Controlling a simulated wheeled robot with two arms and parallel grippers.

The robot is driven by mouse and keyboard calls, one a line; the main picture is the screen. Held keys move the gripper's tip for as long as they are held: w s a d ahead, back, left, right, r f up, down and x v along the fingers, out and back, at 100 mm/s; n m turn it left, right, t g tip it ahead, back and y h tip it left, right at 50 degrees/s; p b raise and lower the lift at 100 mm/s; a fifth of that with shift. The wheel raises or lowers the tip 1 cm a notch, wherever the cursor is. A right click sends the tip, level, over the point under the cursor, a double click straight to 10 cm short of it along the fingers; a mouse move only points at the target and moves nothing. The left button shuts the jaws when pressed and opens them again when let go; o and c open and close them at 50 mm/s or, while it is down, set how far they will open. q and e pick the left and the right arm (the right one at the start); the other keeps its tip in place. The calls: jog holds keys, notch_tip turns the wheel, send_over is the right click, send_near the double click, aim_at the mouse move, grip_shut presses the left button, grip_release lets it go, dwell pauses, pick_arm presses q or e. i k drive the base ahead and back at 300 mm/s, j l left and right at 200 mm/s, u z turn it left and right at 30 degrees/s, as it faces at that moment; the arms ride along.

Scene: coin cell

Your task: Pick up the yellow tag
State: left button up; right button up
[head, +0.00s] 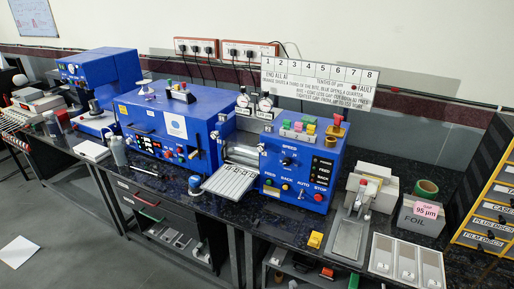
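Several small yellow things show in the head view, and I cannot tell for sure which is the tag. A yellow piece (315,240) lies on the dark bench near its front edge, in front of the blue control box (299,166). A smaller yellow piece (310,128) sits on top of that box, beside a pink piece (298,127) and a green piece (287,124). Neither of my grippers is in view.
A grey metal stand (348,240) and a tray with pale panels (407,262) are right of the yellow bench piece. A FOIL box (421,216) stands behind. Blue machines fill the bench to the left. A drawer cabinet (490,205) is at the far right.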

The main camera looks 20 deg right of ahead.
aim_at(315, 241)
jog(key=l+z, duration=0.2)
jog(key=z, duration=0.9)
jog(key=l+u, duration=0.3)
jog(key=u, duration=0.2)
jog(key=l+u, duration=0.3)
jog(key=u, duration=0.2)
jog(key=l+u, duration=0.1)
jog(key=l, duration=0.35)
jog(key=k+l, duration=0.15)
jog(key=l, duration=0.35)
jog(key=l+u, duration=0.15)
jog(key=l, duration=0.3)
jog(key=k+l, duration=0.15)
jog(key=l, duration=0.3)
jog(key=i, duration=0.5)
jog(key=u, duration=0.05)
